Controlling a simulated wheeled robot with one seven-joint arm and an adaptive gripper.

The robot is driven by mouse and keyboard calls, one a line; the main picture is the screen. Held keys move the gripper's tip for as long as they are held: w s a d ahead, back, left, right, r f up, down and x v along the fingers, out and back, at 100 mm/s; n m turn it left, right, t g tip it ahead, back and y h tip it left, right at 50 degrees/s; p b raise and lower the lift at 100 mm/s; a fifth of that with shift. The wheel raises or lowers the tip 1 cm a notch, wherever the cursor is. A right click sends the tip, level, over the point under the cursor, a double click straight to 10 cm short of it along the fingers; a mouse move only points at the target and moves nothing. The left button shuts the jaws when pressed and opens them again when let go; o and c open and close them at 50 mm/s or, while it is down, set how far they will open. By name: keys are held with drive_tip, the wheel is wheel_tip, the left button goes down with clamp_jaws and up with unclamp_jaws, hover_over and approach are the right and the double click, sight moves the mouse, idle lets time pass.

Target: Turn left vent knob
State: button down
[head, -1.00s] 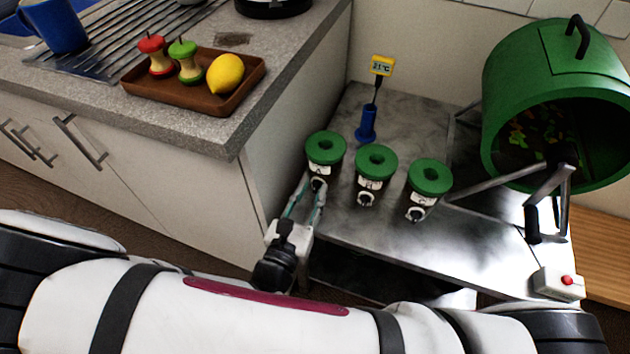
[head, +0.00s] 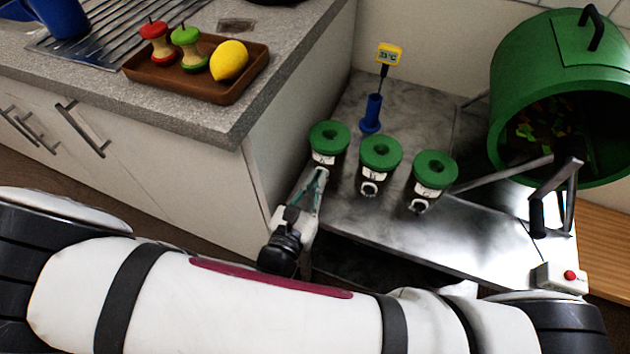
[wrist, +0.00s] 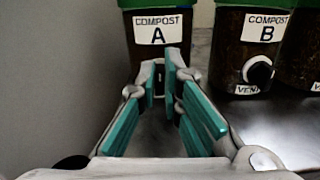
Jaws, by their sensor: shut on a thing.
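The left jar (head: 328,137) has a green lid and a "COMPOST A" label; the label also shows in the wrist view (wrist: 158,29). My gripper (head: 321,174) reaches to the low front of this jar, below the label. In the wrist view its teal-padded fingers (wrist: 164,76) are close together and shut on the left vent knob, which they hide almost wholly. The knob's angle cannot be told. The middle jar, "COMPOST B" (wrist: 266,32), shows its white-rimmed vent knob (wrist: 257,71) uncovered.
The right jar (head: 434,172) stands beside the middle one. A blue-based thermometer (head: 371,114) is behind them. A green drum composter (head: 552,75) on metal legs is at right. The counter's side panel (head: 285,150) rises close to my gripper's left.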

drive_tip(key=m, duration=0.5)
drive_tip(key=shift+s+d+f+b, duration=0.1)
drive_tip(key=shift+d+f+b, duration=0.05)
drive_tip(key=shift+d+b, duration=0.15)
drive_tip(key=m, duration=0.2)
drive_tip(key=m+b, duration=0.1)
drive_tip(key=m, duration=0.2)
drive_tip(key=shift+d+f+b, duration=0.1)
drive_tip(key=shift+f+b, duration=0.1)
drive_tip(key=shift+b, duration=0.1)
drive_tip(key=m+b, duration=0.1)
drive_tip(key=m, duration=0.1)
drive_tip(key=m+b, duration=0.1)
drive_tip(key=m, duration=0.1)
drive_tip(key=shift+s+f+b, duration=0.1)
drive_tip(key=shift+f+b, duration=0.1)
drive_tip(key=shift+b, duration=0.1)
drive_tip(key=shift+d+f+m+b, duration=0.1)
drive_tip(key=shift+m+b, duration=1.05)
drive_tip(key=shift+m, duration=0.45)
drive_tip(key=c, duration=1.7)
unclamp_jaws()
